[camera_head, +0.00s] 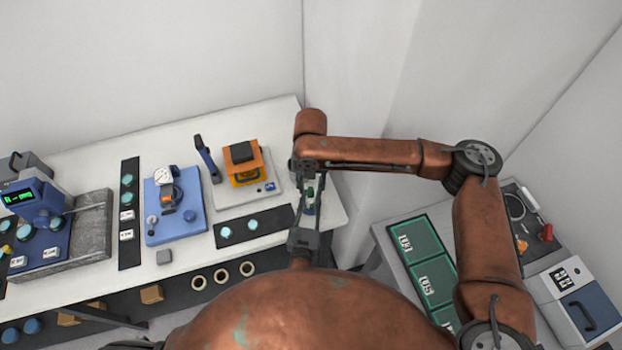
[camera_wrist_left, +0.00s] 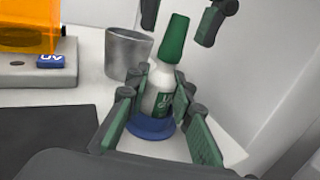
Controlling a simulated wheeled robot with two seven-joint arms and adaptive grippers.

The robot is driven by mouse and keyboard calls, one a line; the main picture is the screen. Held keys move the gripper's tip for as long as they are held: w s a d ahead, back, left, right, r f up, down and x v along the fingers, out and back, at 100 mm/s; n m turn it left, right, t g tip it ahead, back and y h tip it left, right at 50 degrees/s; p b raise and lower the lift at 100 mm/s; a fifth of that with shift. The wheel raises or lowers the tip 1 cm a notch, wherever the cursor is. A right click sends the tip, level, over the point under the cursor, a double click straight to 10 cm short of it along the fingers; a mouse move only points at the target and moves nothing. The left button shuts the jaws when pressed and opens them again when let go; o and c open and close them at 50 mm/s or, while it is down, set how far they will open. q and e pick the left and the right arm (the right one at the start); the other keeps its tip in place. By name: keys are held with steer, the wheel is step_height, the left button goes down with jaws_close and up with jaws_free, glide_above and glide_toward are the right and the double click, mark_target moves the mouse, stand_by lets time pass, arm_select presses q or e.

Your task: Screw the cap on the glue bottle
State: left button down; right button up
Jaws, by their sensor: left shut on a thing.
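The glue bottle (camera_wrist_left: 161,85) is white with a green label and stands upright with a slight lean in the left wrist view. A tapered green cap (camera_wrist_left: 173,40) sits at its top, in line with the neck; whether it is tight I cannot tell. My left gripper (camera_wrist_left: 160,125) is shut on the bottle's lower body, with green-padded fingers on both sides. My right gripper (camera_wrist_left: 186,18) is open above, its dark fingertips apart on either side of the cap. In the head view the bottle (camera_head: 310,198) is partly hidden between my left gripper (camera_head: 307,222) and right gripper (camera_head: 309,180).
A blue round base (camera_wrist_left: 151,129) is at the bottle's foot. A grey cup (camera_wrist_left: 128,52) stands close by. An orange UV box (camera_head: 242,163) and a blue fixture (camera_head: 174,228) stand left on the white table (camera_head: 100,155). Green trays (camera_head: 421,241) lie right.

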mark_target(311, 198)
steer(key=shift+f, duration=1.1)
steer(key=shift+c, duration=0.4)
jaws_close()
